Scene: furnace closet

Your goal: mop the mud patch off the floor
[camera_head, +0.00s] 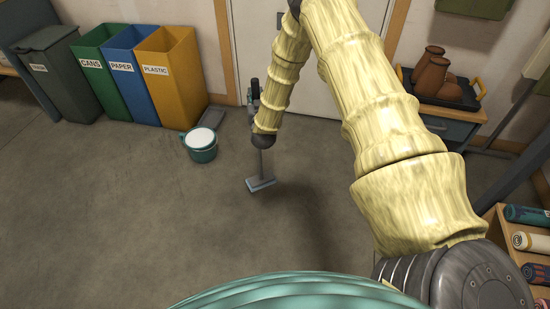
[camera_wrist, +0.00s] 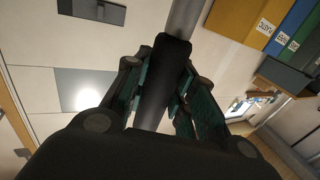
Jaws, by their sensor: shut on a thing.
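My gripper (camera_wrist: 158,95) is shut on the dark grip of a mop (camera_wrist: 166,65), with its teal fingers on both sides of the handle. The grey pole runs on past the fingers in the wrist view. In the head view the mop's flat, blue-edged head (camera_head: 260,184) is at the floor below my forearm; I cannot tell if it touches. My gripper is mostly hidden behind the arm there. No clear mud patch shows. A faint darker area lies on the floor right of the mop head, and I cannot tell mud from shadow.
A teal bucket (camera_head: 201,145) with a white top stands left of the mop. Grey, green, blue and yellow bins (camera_head: 167,75) line the back left. A cabinet (camera_head: 450,125) with a tray of brown pots and a shelf (camera_head: 522,250) of rolls stand right. The left floor is clear.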

